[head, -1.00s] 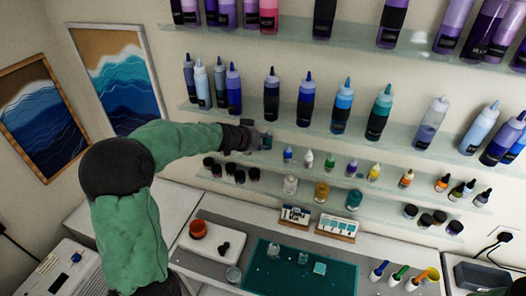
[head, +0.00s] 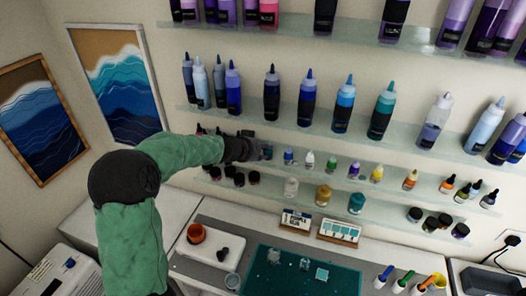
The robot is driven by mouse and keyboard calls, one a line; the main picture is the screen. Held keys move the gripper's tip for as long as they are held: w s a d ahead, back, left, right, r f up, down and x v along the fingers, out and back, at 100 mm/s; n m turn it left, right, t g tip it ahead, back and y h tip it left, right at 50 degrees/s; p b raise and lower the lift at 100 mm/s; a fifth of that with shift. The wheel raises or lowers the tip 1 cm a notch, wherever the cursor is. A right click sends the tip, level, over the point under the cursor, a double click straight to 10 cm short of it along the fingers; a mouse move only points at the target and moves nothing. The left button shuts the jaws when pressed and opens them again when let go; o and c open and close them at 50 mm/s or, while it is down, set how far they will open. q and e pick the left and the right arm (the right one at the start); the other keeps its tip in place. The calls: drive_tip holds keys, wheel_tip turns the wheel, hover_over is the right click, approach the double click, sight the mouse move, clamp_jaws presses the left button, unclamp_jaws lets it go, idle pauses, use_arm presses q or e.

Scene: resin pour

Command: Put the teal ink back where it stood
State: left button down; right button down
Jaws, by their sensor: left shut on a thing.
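My left gripper (head: 258,150) reaches in from the left at the left end of the row of small ink bottles on the third shelf (head: 325,173). It is shut on the small teal ink bottle (head: 267,152), which is mostly hidden by the fingers. The teal bottle looks upright, level with the blue ink bottle (head: 289,157) just to its right. I cannot tell whether its base touches the shelf. My right gripper is not in view.
White (head: 309,159), green (head: 331,164), purple (head: 354,170) and yellow (head: 377,173) inks stand along the row. Tall bottles (head: 272,95) fill the shelf above. Jars (head: 324,195) stand below.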

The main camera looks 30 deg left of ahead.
use_arm(q)
drive_tip(key=c, duration=1.2)
unclamp_jaws()
drive_tip(key=shift+f, duration=0.1)
drive_tip(key=shift+o, duration=0.2)
